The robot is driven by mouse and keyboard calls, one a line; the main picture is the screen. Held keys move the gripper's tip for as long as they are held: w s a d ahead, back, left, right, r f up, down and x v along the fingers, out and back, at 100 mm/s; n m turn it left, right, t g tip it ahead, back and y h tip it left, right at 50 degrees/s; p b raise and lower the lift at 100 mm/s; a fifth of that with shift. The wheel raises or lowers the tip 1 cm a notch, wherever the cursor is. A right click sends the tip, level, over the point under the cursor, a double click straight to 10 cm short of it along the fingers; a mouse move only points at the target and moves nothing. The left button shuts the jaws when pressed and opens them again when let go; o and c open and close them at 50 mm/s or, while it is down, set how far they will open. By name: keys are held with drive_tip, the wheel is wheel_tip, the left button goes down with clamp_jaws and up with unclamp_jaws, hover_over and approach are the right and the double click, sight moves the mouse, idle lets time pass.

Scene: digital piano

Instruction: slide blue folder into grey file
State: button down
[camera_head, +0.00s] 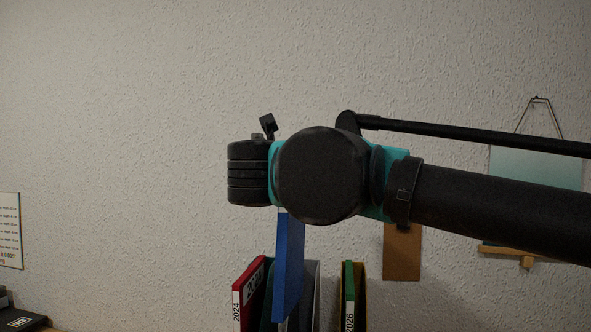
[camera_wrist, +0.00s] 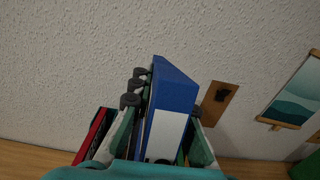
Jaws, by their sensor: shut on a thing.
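The blue folder (camera_head: 289,262) hangs upright below my wrist in the head view, its lower end in front of the row of files. It fills the middle of the wrist view (camera_wrist: 176,95), with a white label on its near edge. My gripper (camera_wrist: 163,108) is shut on it, dark-tipped fingers on the left and part of the other finger on the right. In the head view my wrist hides the fingers. The grey file (camera_head: 312,290) stands just right of and partly behind the blue folder. I cannot tell whether the folder's lower end is inside it.
A red file marked 2024 (camera_head: 248,290) and a dark green one stand left. A green file marked 2026 (camera_head: 349,295) and a yellowish one stand right, past a gap. A brown board (camera_head: 402,252) and a picture (camera_head: 535,165) hang on the wall. A black object (camera_head: 20,318) lies lower left.

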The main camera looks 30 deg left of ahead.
drive_tip(key=shift+v, duration=5.3)
drive_tip(key=shift+a, duration=0.1)
